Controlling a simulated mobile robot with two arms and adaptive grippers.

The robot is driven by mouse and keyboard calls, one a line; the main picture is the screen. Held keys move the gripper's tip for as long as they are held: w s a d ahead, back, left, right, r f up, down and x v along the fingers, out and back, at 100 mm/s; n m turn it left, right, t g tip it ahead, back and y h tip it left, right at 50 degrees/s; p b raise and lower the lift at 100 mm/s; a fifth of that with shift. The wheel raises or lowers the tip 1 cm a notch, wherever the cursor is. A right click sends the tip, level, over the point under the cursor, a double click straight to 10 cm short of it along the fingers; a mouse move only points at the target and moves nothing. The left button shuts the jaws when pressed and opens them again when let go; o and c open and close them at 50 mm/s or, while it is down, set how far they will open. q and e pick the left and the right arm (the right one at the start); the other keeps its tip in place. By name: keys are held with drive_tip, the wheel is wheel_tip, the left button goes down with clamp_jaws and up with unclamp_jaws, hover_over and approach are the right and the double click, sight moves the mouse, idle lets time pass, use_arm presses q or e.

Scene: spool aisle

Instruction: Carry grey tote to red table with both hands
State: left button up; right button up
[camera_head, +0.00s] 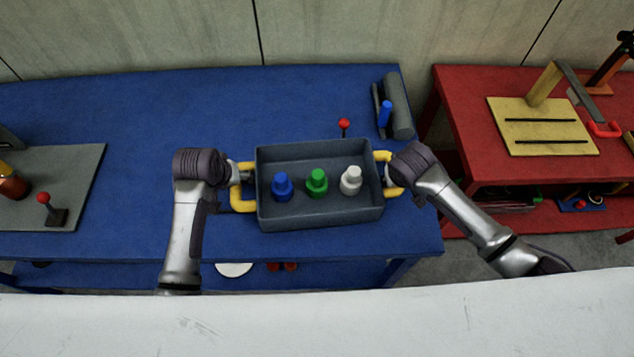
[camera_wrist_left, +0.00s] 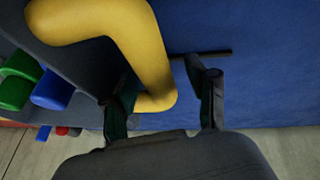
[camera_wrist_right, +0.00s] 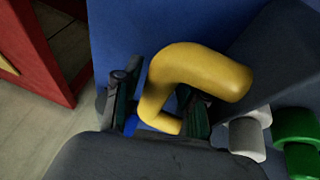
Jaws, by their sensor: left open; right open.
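The grey tote (camera_head: 320,213) sits on the blue table (camera_head: 130,110) near its front right, holding a blue bottle (camera_head: 282,187), a green bottle (camera_head: 317,182) and a white bottle (camera_head: 350,181). Yellow handles stick out at both ends. My left gripper (camera_head: 234,175) is at the left handle (camera_head: 241,202); in the left wrist view its open fingers (camera_wrist_left: 165,100) stand on either side of that handle (camera_wrist_left: 140,45). My right gripper (camera_head: 390,175) is at the right handle (camera_head: 384,156); in the right wrist view its open fingers (camera_wrist_right: 160,110) straddle that handle (camera_wrist_right: 190,75). The red table (camera_head: 450,100) stands to the right.
A yellow slotted board with an upright post (camera_head: 530,130) occupies the red table's top. A grey cylinder fixture (camera_head: 397,105) and a red-knobbed lever (camera_head: 344,126) stand behind the tote. A grey plate (camera_head: 80,160) lies at left. A floor gap separates the tables.

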use_arm(q)
drive_tip(key=c, duration=0.7)
use_arm(e)
drive_tip(key=c, duration=0.7)
use_arm(q)
clamp_jaws()
use_arm(e)
clamp_jaws()
